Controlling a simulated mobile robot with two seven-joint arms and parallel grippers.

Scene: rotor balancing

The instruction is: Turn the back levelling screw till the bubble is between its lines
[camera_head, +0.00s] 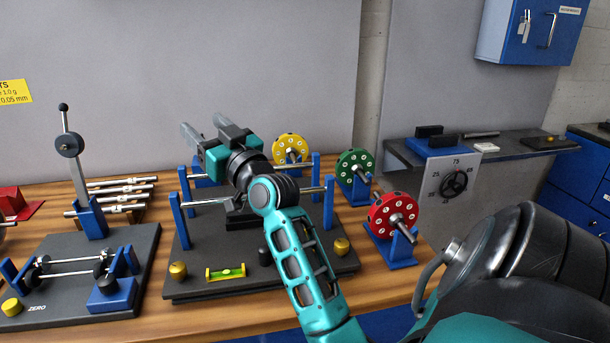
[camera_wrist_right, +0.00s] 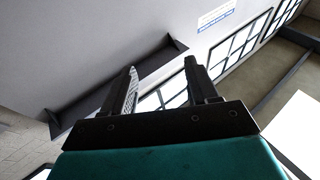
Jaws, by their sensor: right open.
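The bubble level (camera_head: 226,273) is a yellow-green vial on the front of the dark balancing base (camera_head: 205,291). Its bubble is too small to place against the lines. Brass levelling screws show at the base's front left (camera_head: 178,271) and front right (camera_head: 342,246). I cannot make out a back screw; my right arm and gripper cover the back of the base. My right gripper (camera_head: 206,128) is raised above the back of the stand, its fingers pointing up and away. In the right wrist view its fingers (camera_wrist_right: 165,90) are apart with nothing between them. My left gripper is not in view.
Blue posts (camera_head: 328,203) rise from the base near my right arm. Yellow (camera_head: 290,150), green (camera_head: 356,167) and red (camera_head: 392,215) rotors stand behind and right. A lever stand (camera_head: 90,217) and a second base marked ZERO (camera_head: 70,312) are left. Steel shafts (camera_head: 120,195) lie behind.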

